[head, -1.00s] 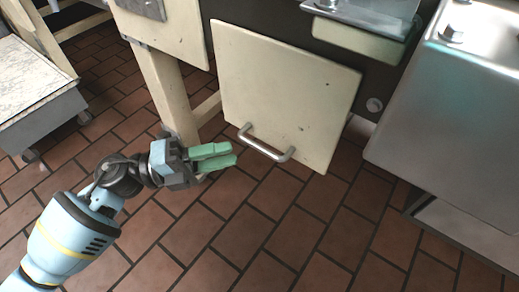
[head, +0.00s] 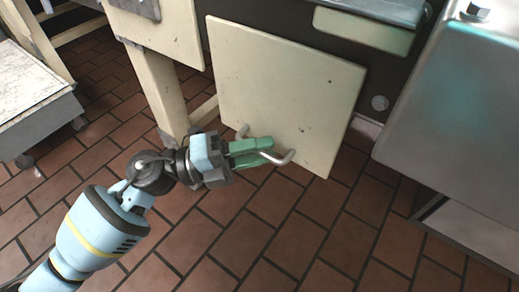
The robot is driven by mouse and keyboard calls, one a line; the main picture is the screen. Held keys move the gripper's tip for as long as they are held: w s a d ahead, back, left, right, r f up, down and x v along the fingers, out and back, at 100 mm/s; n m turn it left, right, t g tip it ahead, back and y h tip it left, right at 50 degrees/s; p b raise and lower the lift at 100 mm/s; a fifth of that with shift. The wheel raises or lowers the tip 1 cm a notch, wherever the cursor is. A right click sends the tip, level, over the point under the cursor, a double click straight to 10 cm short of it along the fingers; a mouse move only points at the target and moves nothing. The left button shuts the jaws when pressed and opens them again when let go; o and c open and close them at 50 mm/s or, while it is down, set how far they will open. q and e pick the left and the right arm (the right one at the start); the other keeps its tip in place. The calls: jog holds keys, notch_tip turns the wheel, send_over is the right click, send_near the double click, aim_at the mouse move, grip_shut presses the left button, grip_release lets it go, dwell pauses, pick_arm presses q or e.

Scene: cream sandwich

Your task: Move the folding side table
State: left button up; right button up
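The folding side table shows as a cream square panel (head: 285,85) hanging down, folded, from a dark frame. A bent metal handle (head: 283,160) is fixed near its lower edge. My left gripper (head: 272,148) is at this handle, its green fingers overlapping the middle of the bar and hiding part of it. The fingers look slightly apart, but I cannot tell whether they have closed on the bar. My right gripper is out of view.
A steel unit (head: 450,120) stands close on the right. A cream wooden leg (head: 160,90) is just left of the panel. A wheeled cart (head: 35,95) stands at far left. The tiled floor (head: 240,240) in front is clear.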

pick_arm(q)
jog(key=shift+d, duration=0.15)
jog(key=c, duration=0.6)
grip_shut()
